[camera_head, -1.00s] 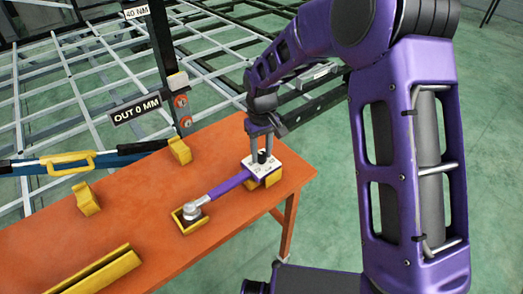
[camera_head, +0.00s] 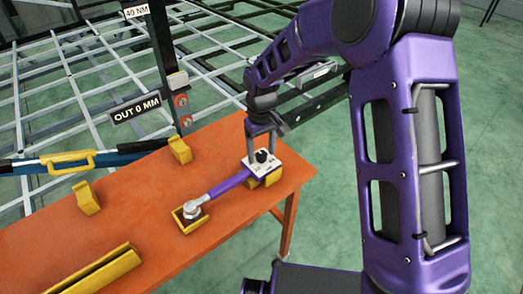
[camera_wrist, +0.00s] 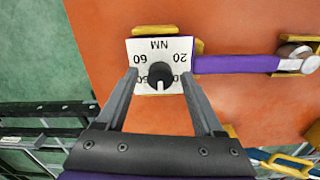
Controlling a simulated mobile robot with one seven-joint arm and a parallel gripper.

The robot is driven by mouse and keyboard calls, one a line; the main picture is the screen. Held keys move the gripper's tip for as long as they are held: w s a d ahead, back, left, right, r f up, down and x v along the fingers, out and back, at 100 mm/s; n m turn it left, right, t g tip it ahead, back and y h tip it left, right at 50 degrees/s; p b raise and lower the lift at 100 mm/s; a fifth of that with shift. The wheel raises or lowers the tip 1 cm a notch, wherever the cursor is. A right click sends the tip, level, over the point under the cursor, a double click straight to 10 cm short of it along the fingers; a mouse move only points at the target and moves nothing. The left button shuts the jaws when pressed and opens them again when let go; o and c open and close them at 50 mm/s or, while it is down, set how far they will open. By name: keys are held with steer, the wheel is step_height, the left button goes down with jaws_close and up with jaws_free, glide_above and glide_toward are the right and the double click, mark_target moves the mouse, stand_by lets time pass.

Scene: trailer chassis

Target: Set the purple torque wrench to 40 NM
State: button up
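The purple torque wrench (camera_head: 230,184) lies on the orange table, its silver head (camera_head: 191,210) in a yellow holder. Its other end carries a white dial plate (camera_wrist: 145,49) with a round black knob (camera_wrist: 160,73). In the wrist view the plate reads NM, 60 and 20, upside down. The lower labels are partly hidden by the knob and fingers. A white mark on the knob points down in that picture. My gripper (camera_wrist: 159,76) is open over the plate, one finger on each side of the knob, with gaps between. It also shows in the head view (camera_head: 263,156).
Signs reading 40 NM (camera_head: 137,12) and OUT 0 MM (camera_head: 135,106) hang at a dark post. A blue tool with a yellow handle (camera_head: 68,163) lies at the left. Yellow holders (camera_head: 179,150) and a yellow tray (camera_head: 98,275) stand on the table (camera_head: 140,205).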

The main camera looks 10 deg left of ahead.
mark_target(262, 153)
step_height(262, 153, up, 18)
steer(key=p, duration=0.1)
steer(key=shift+f+p, duration=0.25)
steer(key=shift+p, duration=0.05)
stand_by(0.4)
